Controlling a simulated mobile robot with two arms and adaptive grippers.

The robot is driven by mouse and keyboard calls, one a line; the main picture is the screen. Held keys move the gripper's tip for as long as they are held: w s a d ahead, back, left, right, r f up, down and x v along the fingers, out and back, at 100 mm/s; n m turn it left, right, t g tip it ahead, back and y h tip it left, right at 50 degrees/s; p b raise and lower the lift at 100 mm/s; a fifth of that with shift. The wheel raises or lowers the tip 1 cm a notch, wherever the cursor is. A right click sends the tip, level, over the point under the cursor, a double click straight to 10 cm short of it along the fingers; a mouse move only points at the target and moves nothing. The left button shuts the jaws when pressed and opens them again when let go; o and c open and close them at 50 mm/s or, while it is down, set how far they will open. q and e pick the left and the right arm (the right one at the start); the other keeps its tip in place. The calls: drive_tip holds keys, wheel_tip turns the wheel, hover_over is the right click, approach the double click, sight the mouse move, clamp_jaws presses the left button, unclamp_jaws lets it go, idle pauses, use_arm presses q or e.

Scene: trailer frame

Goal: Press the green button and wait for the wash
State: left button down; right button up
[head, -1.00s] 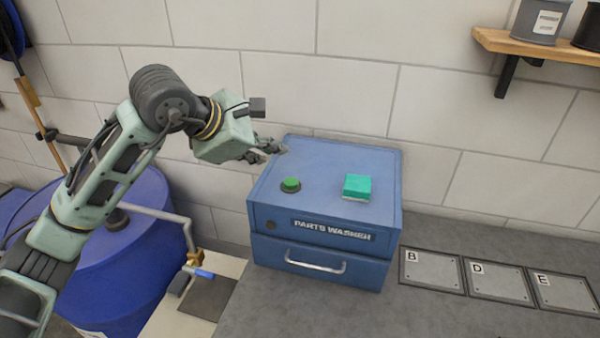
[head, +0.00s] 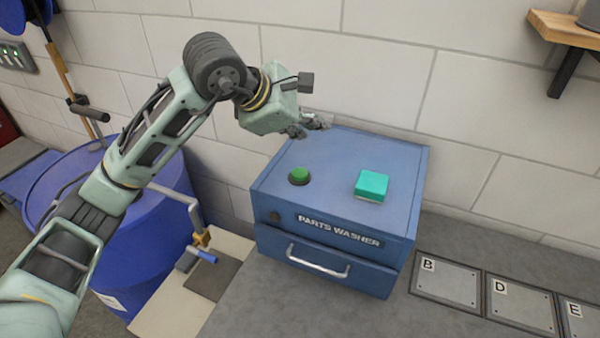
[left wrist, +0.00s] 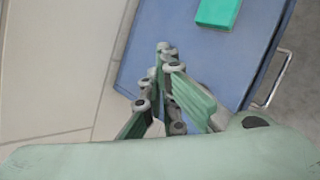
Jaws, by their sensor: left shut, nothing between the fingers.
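The green button (head: 299,176) is a round cap in a dark ring on the left part of the top of the blue parts washer (head: 340,150). My left gripper (head: 318,123) is shut and empty, above the washer's back left edge, behind the button and apart from it. The left wrist view shows its fingers (left wrist: 164,52) closed together over the blue top; the button does not show there. The washer's drawer (head: 325,266) with a silver handle is closed. My right gripper is not in view.
A teal block (head: 371,186) lies on the washer top, right of the button. Marked plates (head: 445,287) lie on the bench at the right. A blue drum (head: 150,215) stands at the left. The wall is close behind the washer.

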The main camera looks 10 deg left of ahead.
use_arm(q)
drive_tip(key=b, duration=0.3)
hover_over(300, 174)
drive_tip(key=d, duration=0.2)
drive_tip(key=f, duration=0.6)
drive_tip(key=shift+a+f, duration=0.2)
drive_tip(key=shift+f+b, duration=0.55)
drive_tip(key=shift+b, duration=0.05)
drive_tip(key=shift+f, duration=0.1)
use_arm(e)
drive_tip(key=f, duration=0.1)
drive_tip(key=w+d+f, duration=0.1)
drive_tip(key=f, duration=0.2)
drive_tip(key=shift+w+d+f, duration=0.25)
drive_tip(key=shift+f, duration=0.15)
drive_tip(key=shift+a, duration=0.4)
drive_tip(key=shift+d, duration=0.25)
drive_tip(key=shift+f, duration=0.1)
use_arm(q)
drive_tip(key=shift+f+b, duration=0.4)
drive_tip(key=shift+b, duration=0.3)
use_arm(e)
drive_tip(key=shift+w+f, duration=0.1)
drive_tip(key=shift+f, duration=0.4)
